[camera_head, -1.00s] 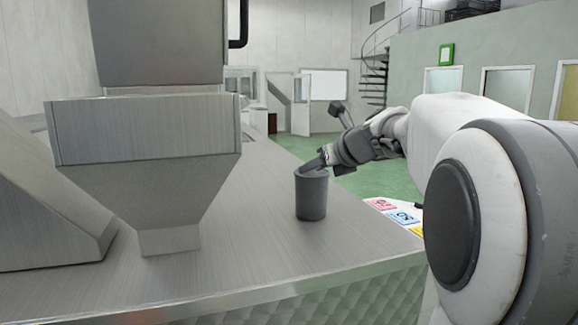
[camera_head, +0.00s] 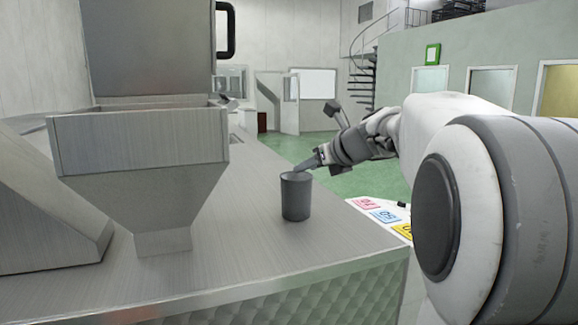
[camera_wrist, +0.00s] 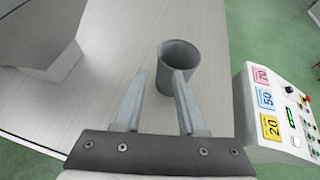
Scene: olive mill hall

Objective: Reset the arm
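My gripper (camera_wrist: 159,84) is open in the wrist view, with its two fingers apart and nothing between them. In the head view my gripper (camera_head: 308,163) is at the end of my outstretched arm, by the rim of a dark grey cup (camera_head: 296,199). The cup stands upright on the metal counter. In the wrist view the cup (camera_wrist: 178,90) lies beyond the fingers, with the right fingertip overlapping its rim. I cannot tell whether that finger touches it.
A metal hopper (camera_head: 140,170) stands on the counter (camera_head: 235,240) at the left. A control panel (camera_wrist: 283,115) with coloured number labels and buttons is right of the counter. Green floor (camera_head: 300,150) is open behind. A spiral staircase (camera_head: 365,60) stands far back.

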